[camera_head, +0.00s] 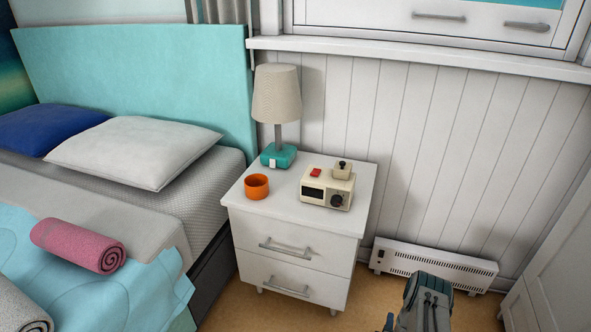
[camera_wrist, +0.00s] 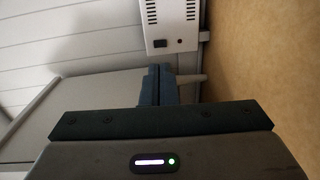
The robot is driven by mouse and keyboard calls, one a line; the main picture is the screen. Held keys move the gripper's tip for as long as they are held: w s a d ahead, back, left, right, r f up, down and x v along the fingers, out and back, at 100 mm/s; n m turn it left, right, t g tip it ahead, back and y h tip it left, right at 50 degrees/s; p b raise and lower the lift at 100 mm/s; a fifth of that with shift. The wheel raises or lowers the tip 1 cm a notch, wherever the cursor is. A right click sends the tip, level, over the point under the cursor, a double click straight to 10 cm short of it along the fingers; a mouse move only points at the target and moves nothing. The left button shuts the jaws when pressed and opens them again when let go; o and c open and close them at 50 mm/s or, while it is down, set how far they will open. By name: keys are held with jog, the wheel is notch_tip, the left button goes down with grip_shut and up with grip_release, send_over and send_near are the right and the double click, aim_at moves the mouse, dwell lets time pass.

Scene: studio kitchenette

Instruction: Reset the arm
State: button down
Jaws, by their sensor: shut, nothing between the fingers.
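My gripper shows in the wrist view (camera_wrist: 158,86), with its two dark fingers together and nothing between them. Beyond the fingertips in that view are the white heater and the tan floor. In the head view part of my arm (camera_head: 425,300) shows low at the bottom, right of the nightstand and in front of the heater. The fingertips cannot be made out in the head view.
A white nightstand (camera_head: 285,215) holds a lamp (camera_head: 277,95), an orange cup (camera_head: 256,187) and a cream clock radio (camera_head: 325,190). A bed (camera_head: 200,192) stands at left. A white heater (camera_head: 435,266) stands along the wall. A white cabinet (camera_head: 560,265) is at right.

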jog(key=w+a+r+m+g+y+p, duration=0.1)
jog(key=w+r+p, duration=0.35)
jog(key=r, duration=0.65)
jog(key=w+a+r+m+g+y+p, duration=0.15)
jog(key=w+r+p, duration=0.3)
jog(key=r, duration=0.65)
jog(key=w+r+m+g+y+p, duration=0.1)
jog(key=w+r+g+p, duration=0.3)
jog(key=r, duration=0.8)
jog(key=s+a+r+m+p, duration=0.1)
jog(key=a+r+m+p, duration=0.25)
jog(key=r, duration=1.15)
jog(key=s+a+r+m+g+y+p, duration=0.1)
jog(key=s+a+r+m+g+p, duration=0.15)
jog(key=s+r+p, duration=0.6)
jog(key=s+a+r+m+g+y+p, duration=0.1)
jog(key=s+a+r, duration=0.4)
jog(key=r, duration=0.9)
jog(key=s+a+r+m+g+p, duration=0.1)
jog(key=s+r+m+p, duration=0.1)
jog(key=s+r, duration=0.4)
jog(key=s+a+r+m+g+p, duration=0.1)
jog(key=s+r+p, duration=0.4)
jog(key=s, duration=1)
notch_tip(320, 180, up, 2)
jog(key=shift+s+a+r+m+g, duration=0.1)
jog(key=shift+s+a+m+g, duration=0.2)
jog(key=shift+a+g, duration=0.45)
